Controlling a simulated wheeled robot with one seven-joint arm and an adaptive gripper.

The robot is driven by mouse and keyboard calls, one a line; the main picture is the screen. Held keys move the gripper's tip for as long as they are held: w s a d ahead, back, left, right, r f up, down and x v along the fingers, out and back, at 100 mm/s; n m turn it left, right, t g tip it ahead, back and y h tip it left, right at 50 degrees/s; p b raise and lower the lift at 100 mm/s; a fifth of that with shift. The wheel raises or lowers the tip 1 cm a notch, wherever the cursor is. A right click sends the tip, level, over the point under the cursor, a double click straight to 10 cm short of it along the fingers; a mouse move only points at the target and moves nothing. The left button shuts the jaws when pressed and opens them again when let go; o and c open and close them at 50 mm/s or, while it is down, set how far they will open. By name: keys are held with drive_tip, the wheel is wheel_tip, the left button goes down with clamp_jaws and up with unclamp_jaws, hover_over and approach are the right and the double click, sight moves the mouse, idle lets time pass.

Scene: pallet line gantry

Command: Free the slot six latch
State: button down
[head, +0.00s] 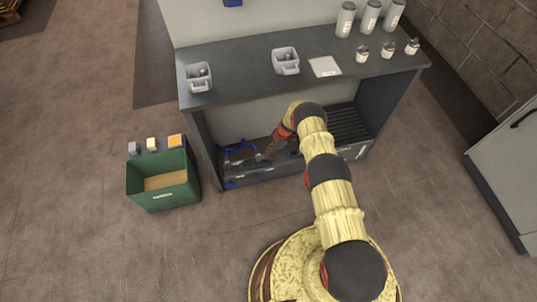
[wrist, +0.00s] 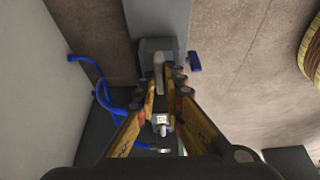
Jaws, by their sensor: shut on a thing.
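My gripper (wrist: 165,92) reaches down into the lower bay under the bench. In the wrist view its two yellow fingers close on a pale upright piece, seemingly the latch lever (wrist: 159,68), which stands in front of a grey block (wrist: 152,47). A small white tag with dark marks (wrist: 161,121) shows between the fingers; I cannot read it clearly. In the head view my gripper (head: 268,154) is small and dark, and the latch under it cannot be made out.
Blue hoses (wrist: 101,85) lie left of my gripper, and a blue tab (wrist: 194,62) is at its right. The dark bench (head: 250,70) overhangs the bay and carries grey holders and bottles. A green crate (head: 130,180) stands on the floor at left.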

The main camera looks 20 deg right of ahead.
drive_tip(key=shift+r+m, duration=0.1)
drive_tip(key=shift+m, duration=0.3)
drive_tip(key=m+t+p, duration=0.1)
drive_tip(key=m+p, duration=0.1)
drive_tip(key=m+t+p, duration=0.1)
drive_tip(key=m, duration=0.1)
drive_tip(key=shift+s+r+m+p, duration=0.1)
drive_tip(key=shift+s+m+p, duration=0.1)
drive_tip(key=shift+m+p, duration=0.15)
drive_tip(key=m+h+p, duration=0.1)
drive_tip(key=m, duration=0.1)
drive_tip(key=m+t+p, duration=0.1)
drive_tip(key=m+p, duration=0.1)
drive_tip(key=m, duration=0.1)
drive_tip(key=shift+s+a+t+h+p, duration=0.1)
drive_tip(key=shift+t+h+p, duration=0.2)
drive_tip(key=shift+h, duration=0.1)
drive_tip(key=m, duration=0.2)
drive_tip(key=m+h, duration=0.1)
drive_tip(key=m, duration=0.1)
drive_tip(key=shift+a+f+t, duration=0.1)
drive_tip(key=shift+f+t, duration=0.1)
drive_tip(key=shift+t, duration=0.2)
drive_tip(key=shift+m+h+b, duration=0.4)
drive_tip(key=shift+m+h, duration=0.4)
drive_tip(key=shift+m, duration=0.95)
drive_tip(key=c, duration=1.9)
unclamp_jaws()
drive_tip(key=shift+r, duration=0.1)
